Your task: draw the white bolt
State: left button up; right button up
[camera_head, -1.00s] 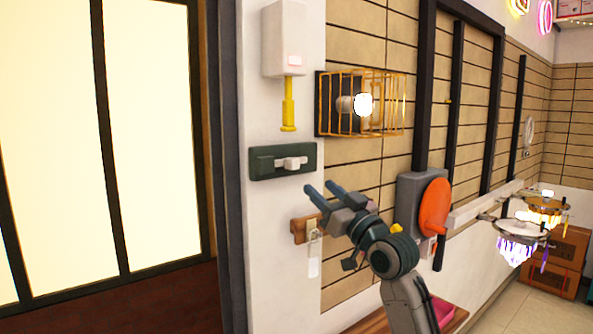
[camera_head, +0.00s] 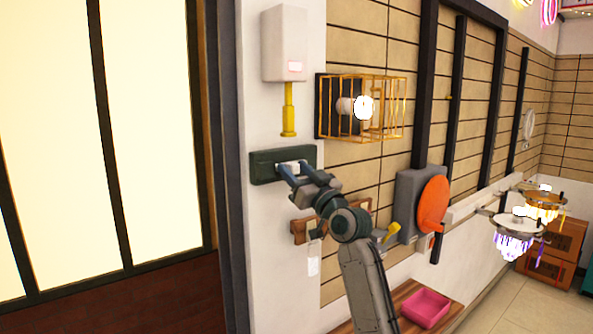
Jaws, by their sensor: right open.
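The white bolt (camera_head: 292,167) sits on a dark green plate (camera_head: 262,168) on the white wall strip. My right gripper (camera_head: 292,176) is at the plate, with its open fingers around or just in front of the bolt. The fingers and hand hide part of the bolt, so I cannot tell whether they touch it. My left gripper is not in view.
A white box with a yellow plunger (camera_head: 289,110) hangs above the plate. A caged lamp (camera_head: 385,106) is to its right. A wooden hook board (camera_head: 299,232) is below, partly behind my arm. An orange disc (camera_head: 433,204) and a pink tray (camera_head: 426,307) are at right.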

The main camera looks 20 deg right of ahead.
grip_shut()
jog(key=shift+w+d+f+b, duration=0.1)
jog(key=shift+d+f+b, duration=0.1)
jog(key=shift+b, duration=0.15)
jog(key=d+b, duration=0.1)
jog(key=w+d+b, duration=0.1)
jog(key=d, duration=0.1)
jog(key=d+b, duration=0.1)
jog(key=b, duration=0.1)
jog(key=shift+w+d+r, duration=0.15)
jog(key=shift+w+r, duration=0.1)
jog(key=shift+c, duration=0.9)
grip_release()
jog(key=shift+d, duration=0.1)
jog(key=shift+o, duration=0.9)
jog(key=shift+w+d+f, duration=0.1)
jog(key=shift+d, duration=0.15)
